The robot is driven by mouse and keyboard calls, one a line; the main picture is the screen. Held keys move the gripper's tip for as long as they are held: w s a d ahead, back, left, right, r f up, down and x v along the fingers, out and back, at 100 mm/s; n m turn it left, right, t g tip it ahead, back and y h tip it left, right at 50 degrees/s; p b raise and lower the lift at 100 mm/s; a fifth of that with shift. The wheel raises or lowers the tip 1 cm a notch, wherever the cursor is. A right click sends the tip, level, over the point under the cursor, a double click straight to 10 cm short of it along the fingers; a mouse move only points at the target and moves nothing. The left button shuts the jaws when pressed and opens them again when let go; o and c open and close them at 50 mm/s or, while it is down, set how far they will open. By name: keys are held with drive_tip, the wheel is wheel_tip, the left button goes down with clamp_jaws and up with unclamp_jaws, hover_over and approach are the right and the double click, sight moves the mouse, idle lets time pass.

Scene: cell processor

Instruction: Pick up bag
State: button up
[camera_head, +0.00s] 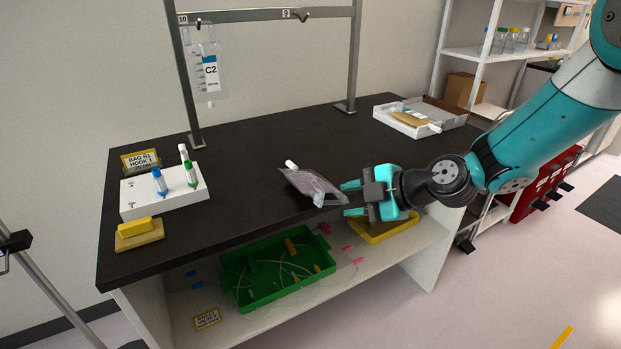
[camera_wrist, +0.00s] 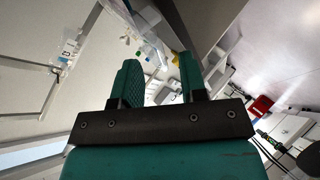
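A clear, pinkish bag (camera_head: 313,184) with a white cap lies near the front edge of the dark bench, in the head view. Its near right end reaches close to my gripper (camera_head: 353,199); I cannot tell whether they touch. My gripper comes in from the right, its two teal fingers apart, one above the other in the picture. In the wrist view the fingers (camera_wrist: 157,85) are also apart, with no bag clearly seen between them. Another clear bag labelled C2 (camera_head: 209,72) hangs from the metal rack at the back left; it also shows in the wrist view (camera_wrist: 68,52).
The dark bench (camera_head: 240,150) is clear in the middle. A white rack (camera_head: 140,200) with capped tubes and a yellow block (camera_head: 139,234) stand at left. A white tray (camera_head: 446,117) sits back right. A green bin (camera_head: 262,294) and yellow bin (camera_head: 375,236) are on the lower shelf.

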sight(338, 201)
drive_tip(key=shift+p+x, duration=0.45)
drive_tip(key=shift+x, duration=1.5)
drive_tip(key=shift+s+a+r, duration=0.1)
drive_tip(key=shift+s, duration=0.05)
clamp_jaws()
drive_tip(key=shift+r, duration=0.15)
wheel_tip(338, 201, up, 20)
drive_tip(key=b, duration=0.1)
drive_tip(key=shift+b, duration=0.35)
drive_tip(key=c, duration=0.6)
unclamp_jaws()
drive_tip(key=shift+c, duration=0.2)
clamp_jaws()
